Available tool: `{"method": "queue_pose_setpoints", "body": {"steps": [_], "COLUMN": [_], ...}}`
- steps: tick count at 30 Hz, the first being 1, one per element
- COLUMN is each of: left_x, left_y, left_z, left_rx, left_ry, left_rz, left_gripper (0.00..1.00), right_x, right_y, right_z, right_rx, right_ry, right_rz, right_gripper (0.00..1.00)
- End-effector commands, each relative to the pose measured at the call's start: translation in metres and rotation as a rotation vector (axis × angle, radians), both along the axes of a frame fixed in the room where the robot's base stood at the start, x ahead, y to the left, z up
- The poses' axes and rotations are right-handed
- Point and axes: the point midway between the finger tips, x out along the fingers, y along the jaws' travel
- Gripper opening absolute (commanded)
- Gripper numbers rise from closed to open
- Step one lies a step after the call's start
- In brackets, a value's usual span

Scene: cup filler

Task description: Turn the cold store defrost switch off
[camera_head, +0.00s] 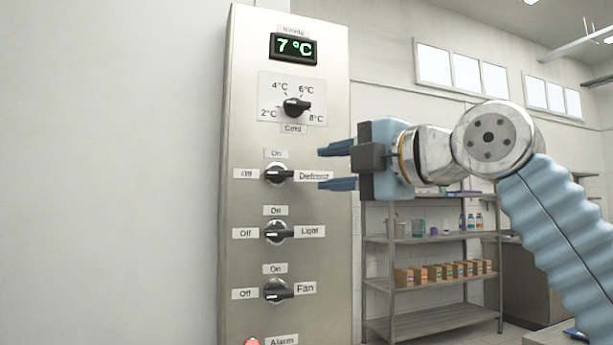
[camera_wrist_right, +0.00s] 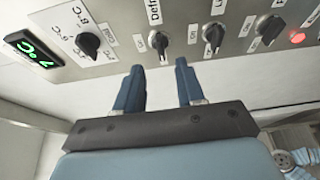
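The defrost switch (camera_head: 278,174) is a black knob on a round silver base on the steel control panel (camera_head: 240,110). Its label "Defrost" is to the right, "On" above and "Off" to the left. Its black handle lies roughly level in the head view; which end is the pointer I cannot tell. My right gripper (camera_head: 322,168) is open and empty, to the right of the switch, with its fingers towards the panel. In the right wrist view the defrost switch (camera_wrist_right: 158,42) lies beyond the gap between the fingertips (camera_wrist_right: 158,66), apart from them. My left gripper is not in view.
A temperature dial (camera_head: 297,107) and a display (camera_head: 293,48) reading 7 °C are above the switch. The light switch (camera_head: 278,232) and fan switch (camera_head: 278,290) are below, over a red alarm light (camera_head: 252,342). A shelf (camera_head: 430,238) stands behind my right arm.

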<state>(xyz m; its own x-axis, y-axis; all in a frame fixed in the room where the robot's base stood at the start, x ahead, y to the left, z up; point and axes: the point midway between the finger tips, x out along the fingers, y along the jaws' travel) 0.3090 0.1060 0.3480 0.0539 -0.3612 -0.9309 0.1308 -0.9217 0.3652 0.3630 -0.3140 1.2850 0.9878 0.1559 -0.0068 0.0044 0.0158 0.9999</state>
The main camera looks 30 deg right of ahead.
Motion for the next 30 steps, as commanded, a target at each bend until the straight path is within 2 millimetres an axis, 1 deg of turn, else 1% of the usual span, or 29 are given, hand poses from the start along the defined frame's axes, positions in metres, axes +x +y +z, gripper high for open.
{"method": "queue_pose_setpoints", "body": {"steps": [1,3,6,9,30], "left_x": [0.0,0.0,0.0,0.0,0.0], "left_y": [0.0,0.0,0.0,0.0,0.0], "left_z": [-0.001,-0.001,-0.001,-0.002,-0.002], "left_rx": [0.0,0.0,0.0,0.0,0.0], "left_ry": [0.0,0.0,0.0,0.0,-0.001], "left_rz": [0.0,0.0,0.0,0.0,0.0], "left_gripper": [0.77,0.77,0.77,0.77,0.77], "right_x": [-0.012,-0.024,-0.036,-0.043,-0.045], "right_y": [-0.002,-0.004,-0.006,-0.007,-0.007], "right_z": [0.0,0.0,0.0,0.0,0.0], "right_rx": [0.0,0.0,0.0,0.0,0.0], "right_ry": [-0.002,-0.001,0.001,0.001,0.001], "right_rz": [0.0,0.0,0.0,0.0,0.0], "right_gripper": [0.38,0.38,0.38,0.38,0.38]}}
